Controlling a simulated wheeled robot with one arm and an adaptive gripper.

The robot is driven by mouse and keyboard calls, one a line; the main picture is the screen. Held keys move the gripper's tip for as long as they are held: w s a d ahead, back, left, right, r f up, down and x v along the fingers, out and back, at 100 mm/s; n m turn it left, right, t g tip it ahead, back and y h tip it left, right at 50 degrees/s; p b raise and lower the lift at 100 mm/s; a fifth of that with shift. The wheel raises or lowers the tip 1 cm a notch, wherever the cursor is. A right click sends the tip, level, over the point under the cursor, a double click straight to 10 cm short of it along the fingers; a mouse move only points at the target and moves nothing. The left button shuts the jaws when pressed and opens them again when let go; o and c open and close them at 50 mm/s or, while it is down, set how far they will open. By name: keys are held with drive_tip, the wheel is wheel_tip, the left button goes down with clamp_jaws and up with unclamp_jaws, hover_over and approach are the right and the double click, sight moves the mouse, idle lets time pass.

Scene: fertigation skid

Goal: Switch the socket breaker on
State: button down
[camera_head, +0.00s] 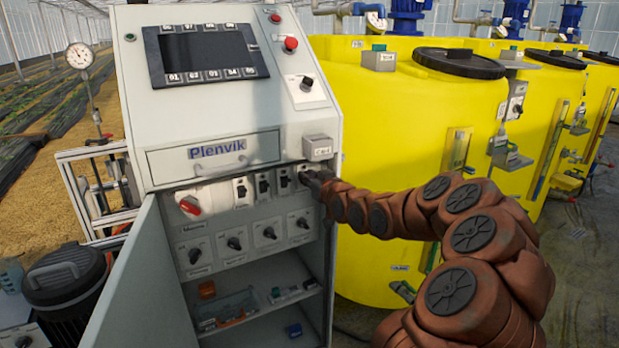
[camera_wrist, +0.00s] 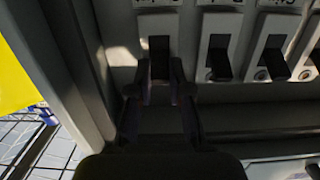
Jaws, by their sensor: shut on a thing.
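A row of white breakers with black toggles sits in the open cabinet below the drawer in the head view. The rightmost breaker (camera_head: 302,171) is partly hidden by my gripper (camera_head: 313,181). In the wrist view this breaker (camera_wrist: 158,22) is at the left end of the row, and its black toggle (camera_wrist: 159,46) lies between the fingertips of my gripper (camera_wrist: 160,75). My gripper is shut on that toggle. Two neighbouring breakers (camera_wrist: 219,45) (camera_wrist: 273,50) stand to its right there. The labels are too small or dark to read, so which one is the socket breaker cannot be told.
A large red rotary switch (camera_head: 190,206) is left of the breakers, with several black knobs below. The cabinet door (camera_head: 145,285) hangs open at the left. The cabinet's side wall (camera_wrist: 60,70) is close beside my gripper. A yellow tank (camera_head: 400,120) stands right of the cabinet.

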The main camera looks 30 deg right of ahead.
drive_tip(key=c, duration=1.1)
unclamp_jaws()
drive_tip(key=shift+s+a+r, duration=0.15)
drive_tip(key=shift+s+r, duration=0.05)
drive_tip(key=shift+s, duration=1.8)
drive_tip(key=shift+s+a+r, duration=0.2)
drive_tip(key=shift+s+r, duration=0.05)
drive_tip(key=shift+s, duration=1.75)
drive_tip(key=shift+s+a+r, duration=0.15)
drive_tip(key=shift+s+r, duration=0.05)
drive_tip(key=shift+s, duration=1.8)
